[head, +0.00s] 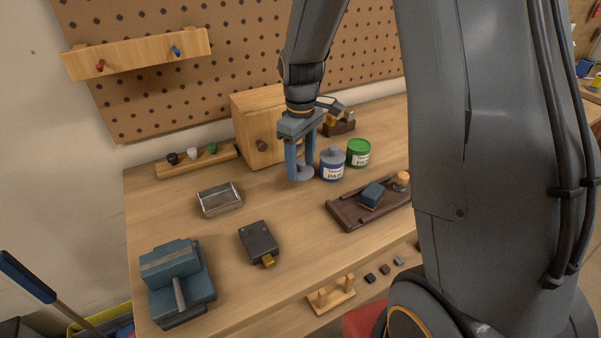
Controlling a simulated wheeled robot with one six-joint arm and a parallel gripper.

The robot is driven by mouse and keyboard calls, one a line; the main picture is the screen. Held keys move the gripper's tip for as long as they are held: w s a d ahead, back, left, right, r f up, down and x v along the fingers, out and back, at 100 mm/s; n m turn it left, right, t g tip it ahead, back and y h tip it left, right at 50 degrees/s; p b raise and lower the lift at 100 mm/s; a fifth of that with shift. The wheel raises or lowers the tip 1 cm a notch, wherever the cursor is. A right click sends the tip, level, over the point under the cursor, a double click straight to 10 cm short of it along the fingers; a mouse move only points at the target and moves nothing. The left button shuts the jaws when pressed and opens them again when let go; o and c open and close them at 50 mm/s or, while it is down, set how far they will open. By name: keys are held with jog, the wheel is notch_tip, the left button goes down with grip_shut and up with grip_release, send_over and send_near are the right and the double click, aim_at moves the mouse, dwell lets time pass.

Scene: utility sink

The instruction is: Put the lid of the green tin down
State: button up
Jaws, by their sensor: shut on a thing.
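The green tin (358,153) stands upright on the bench, right of my gripper, with a white label. No knobbed lid shows on its top. My gripper (300,172) points down to the left of the tins and is shut on a small blue-grey, round, flat thing that looks like a lid (303,174). The fingers partly cover it. It is low over the bench; I cannot tell whether it touches the wood. A blue-grey tin (332,170) with a knobbed lid stands between my gripper and the green tin.
A wooden box with a round knob (262,146) stands behind my gripper. A dark tray (352,213) with a blue block lies in front of the tins. A metal tray (220,200), a dark box (259,240) and a teal vise (176,278) stand left. Bare wood lies between them.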

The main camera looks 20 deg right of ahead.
aim_at(301, 167)
jog(key=shift+f+p, duration=0.5)
jog(key=shift+f, duration=1.75)
jog(key=shift+f, duration=0.15)
jog(key=o, duration=1)
notch_tip(301, 167, up, 11)
jog(key=b, duration=0.2)
jog(key=shift+b, duration=0.35)
jog(key=shift+s+r, duration=0.1)
jog(key=shift+r, duration=0.45)
jog(key=s+f+m, duration=0.1)
jog(key=s+m, duration=0.1)
jog(key=s, duration=0.3)
jog(key=s+f+m, duration=0.2)
jog(key=s+m, duration=0.1)
jog(key=s, duration=0.3)
jog(key=s+f+m+t, duration=0.1)
jog(key=s+f+m, duration=0.1)
jog(key=s, duration=0.4)
jog(key=shift+f+m, duration=0.15)
jog(key=shift+m, duration=0.15)
